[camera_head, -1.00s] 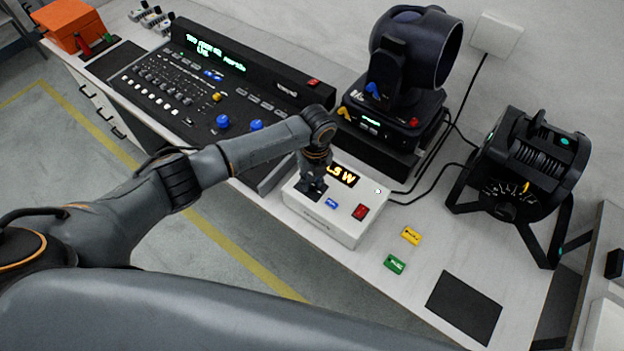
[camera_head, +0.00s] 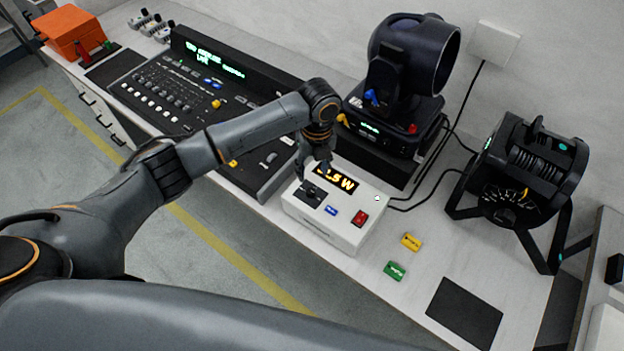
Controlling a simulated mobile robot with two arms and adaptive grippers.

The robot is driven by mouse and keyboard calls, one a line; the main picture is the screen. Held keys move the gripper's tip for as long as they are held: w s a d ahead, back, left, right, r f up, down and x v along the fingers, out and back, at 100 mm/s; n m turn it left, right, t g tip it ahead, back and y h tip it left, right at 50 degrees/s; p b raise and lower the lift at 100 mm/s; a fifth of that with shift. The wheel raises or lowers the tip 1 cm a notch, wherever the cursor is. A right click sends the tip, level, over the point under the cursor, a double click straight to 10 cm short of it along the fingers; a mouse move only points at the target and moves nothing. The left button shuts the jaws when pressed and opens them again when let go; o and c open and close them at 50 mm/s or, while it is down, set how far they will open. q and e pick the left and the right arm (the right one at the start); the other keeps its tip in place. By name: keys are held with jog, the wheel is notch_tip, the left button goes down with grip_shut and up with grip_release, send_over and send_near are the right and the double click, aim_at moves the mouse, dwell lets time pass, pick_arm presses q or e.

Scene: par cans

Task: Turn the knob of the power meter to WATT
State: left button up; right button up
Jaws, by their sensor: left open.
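The power meter (camera_head: 337,228) is a white box on the white bench. Its lit orange display, partly hidden by my gripper, reads about ".5 W". A black knob area (camera_head: 310,194) is on the left of its top face; the knob's pointing direction and labels are too small to read. A blue button (camera_head: 331,210) and a red switch (camera_head: 360,217) sit to its right. My left gripper (camera_head: 314,176) is open, just above and behind the knob, apparently apart from it. My right gripper is not in view.
A mixing console (camera_head: 165,95) lies left of the meter, partly behind my left arm. A moving-head light (camera_head: 400,75) stands behind the meter, a black lamp (camera_head: 520,175) to the right. Yellow (camera_head: 411,241) and green (camera_head: 394,270) tags lie in front, beside a black pad (camera_head: 464,312).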

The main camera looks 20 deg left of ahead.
pick_arm(q)
jog(key=shift+r, duration=1.7)
jog(key=shift+d, duration=0.1)
